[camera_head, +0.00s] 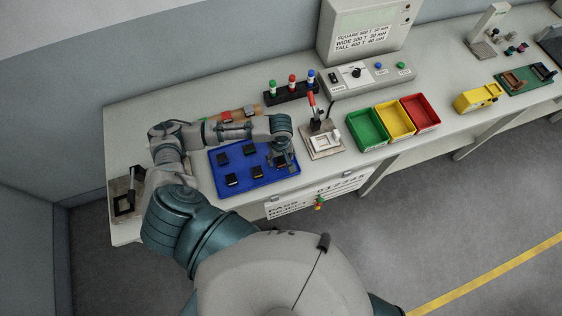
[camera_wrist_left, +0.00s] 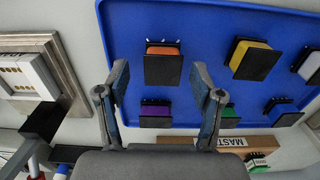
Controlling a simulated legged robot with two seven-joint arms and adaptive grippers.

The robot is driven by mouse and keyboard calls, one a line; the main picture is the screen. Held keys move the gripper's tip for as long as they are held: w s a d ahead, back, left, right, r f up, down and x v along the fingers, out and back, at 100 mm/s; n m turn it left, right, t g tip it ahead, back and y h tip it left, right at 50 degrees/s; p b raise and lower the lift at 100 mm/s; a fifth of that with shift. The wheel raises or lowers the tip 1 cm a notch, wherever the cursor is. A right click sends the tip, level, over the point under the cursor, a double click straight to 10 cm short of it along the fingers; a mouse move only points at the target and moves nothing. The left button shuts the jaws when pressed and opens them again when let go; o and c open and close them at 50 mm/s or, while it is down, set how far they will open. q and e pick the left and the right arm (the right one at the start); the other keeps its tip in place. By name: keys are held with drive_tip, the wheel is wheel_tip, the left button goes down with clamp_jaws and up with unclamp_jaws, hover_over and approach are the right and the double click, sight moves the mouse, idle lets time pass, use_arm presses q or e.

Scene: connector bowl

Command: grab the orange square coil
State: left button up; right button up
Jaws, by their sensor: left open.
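The orange square coil (camera_wrist_left: 163,50) has a black flange and lies in the blue tray (camera_wrist_left: 205,25), seen in the left wrist view. It sits just beyond and between the spread fingertips of my left gripper (camera_wrist_left: 160,80), which is open and empty. In the head view my left gripper (camera_head: 284,161) hangs over the right end of the blue tray (camera_head: 255,187) and partly hides the coils there. I cannot make out the orange color in that view. My right gripper is out of view.
A yellow coil (camera_wrist_left: 252,58) lies right of the orange one, and a purple coil (camera_wrist_left: 155,112) lies nearer my gripper. A fixture with a lever (camera_head: 322,140) stands right of the tray, beside green (camera_head: 367,130), yellow and red bins.

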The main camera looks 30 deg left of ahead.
use_arm(q)
drive_tip(key=shift+a+f, duration=0.1)
drive_tip(key=shift+a, duration=0.2)
drive_tip(key=c, duration=1.2)
drive_tip(key=shift+d, duration=0.1)
drive_tip(key=shift+c, duration=0.2)
